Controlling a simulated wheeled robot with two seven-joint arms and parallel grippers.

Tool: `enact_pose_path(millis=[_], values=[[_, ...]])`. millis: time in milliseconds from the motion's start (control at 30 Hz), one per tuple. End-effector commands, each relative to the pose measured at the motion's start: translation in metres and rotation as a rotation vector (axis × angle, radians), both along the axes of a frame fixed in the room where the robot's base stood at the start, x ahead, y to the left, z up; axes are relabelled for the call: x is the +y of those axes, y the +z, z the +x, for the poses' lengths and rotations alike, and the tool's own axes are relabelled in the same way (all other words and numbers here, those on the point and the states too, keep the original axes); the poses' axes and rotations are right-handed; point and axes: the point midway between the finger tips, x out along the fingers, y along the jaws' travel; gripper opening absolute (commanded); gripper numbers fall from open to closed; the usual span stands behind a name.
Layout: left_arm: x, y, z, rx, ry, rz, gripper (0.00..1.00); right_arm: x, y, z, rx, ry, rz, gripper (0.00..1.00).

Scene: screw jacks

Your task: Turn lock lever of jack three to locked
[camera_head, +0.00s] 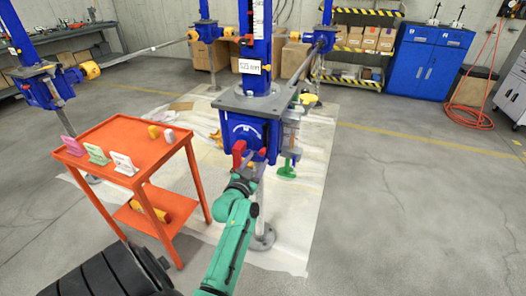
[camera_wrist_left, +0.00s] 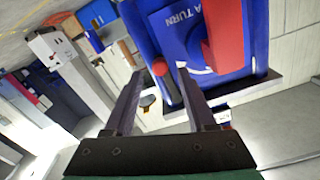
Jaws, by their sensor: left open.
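The near jack has a blue gearbox (camera_head: 245,128) with a white-marked dial face, on a post in the middle of the head view. A red handle (camera_head: 238,153) hangs at its front; a broad red bar (camera_wrist_left: 226,35) crosses the blue face in the left wrist view. A small red knob on a dark stem (camera_wrist_left: 160,68) shows between my finger tips; I cannot tell for sure that it is the lock lever. My left gripper (camera_head: 254,164) is open just below the gearbox front. In the wrist view its fingers (camera_wrist_left: 157,72) straddle the knob, with no clear contact.
An orange cart (camera_head: 120,135) with small signs stands left of my arm. Other blue jacks (camera_head: 40,88) are linked by shafts. A blue cabinet (camera_head: 425,60) and a red hose (camera_head: 470,112) are at the back right. The right floor is clear.

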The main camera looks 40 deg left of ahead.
Motion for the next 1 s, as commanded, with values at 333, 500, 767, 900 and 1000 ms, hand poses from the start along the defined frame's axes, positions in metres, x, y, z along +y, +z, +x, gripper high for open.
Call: enact_pose_path(millis=[333,500,767,900,1000], values=[[0.019,0.0,0.055,0.0,-0.001,0.001,0.56,-0.002,0.001,0.0,-0.001,-0.001,-0.003,0.75],[0.019,-0.001,0.056,0.002,-0.001,0.001,0.56,-0.002,0.001,0.0,-0.001,-0.001,-0.003,0.75],[0.019,0.0,0.055,0.001,-0.001,0.001,0.0,-0.001,0.001,0.0,0.0,0.001,-0.002,0.75],[0.019,0.0,0.055,0.001,-0.001,0.002,0.0,-0.001,0.001,0.0,0.0,0.002,-0.002,0.75],[0.019,0.0,0.055,0.001,-0.001,0.002,0.0,-0.001,0.001,0.0,0.0,0.002,-0.001,0.75]])
